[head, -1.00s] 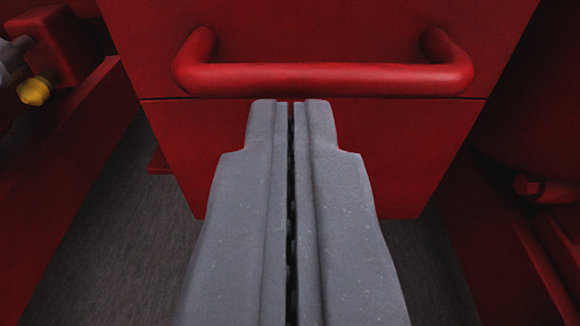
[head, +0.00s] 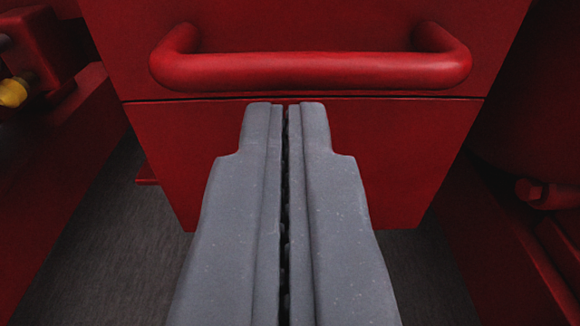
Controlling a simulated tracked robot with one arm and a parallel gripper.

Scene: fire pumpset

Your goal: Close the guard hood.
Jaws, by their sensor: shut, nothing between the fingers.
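The red guard hood (head: 300,18) fills the upper middle of the view. A red bar handle (head: 310,70) runs across its front, with both ends bent back into the panel. A thin dark seam lies just below the handle, and a red lower panel (head: 165,140) continues beneath it. My grey gripper (head: 286,104) points forward with its two fingers shut against each other and empty. Its tips appear just below the handle in the picture, in front of the lower panel. I cannot tell whether they touch anything. The fingers hide the middle of the lower panel.
A red beam (head: 60,170) runs along the left, with a yellow fitting (head: 13,92) above it. A red frame (head: 500,240) with a bolt (head: 540,193) stands at the right. Dark grey floor (head: 90,240) shows below on both sides.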

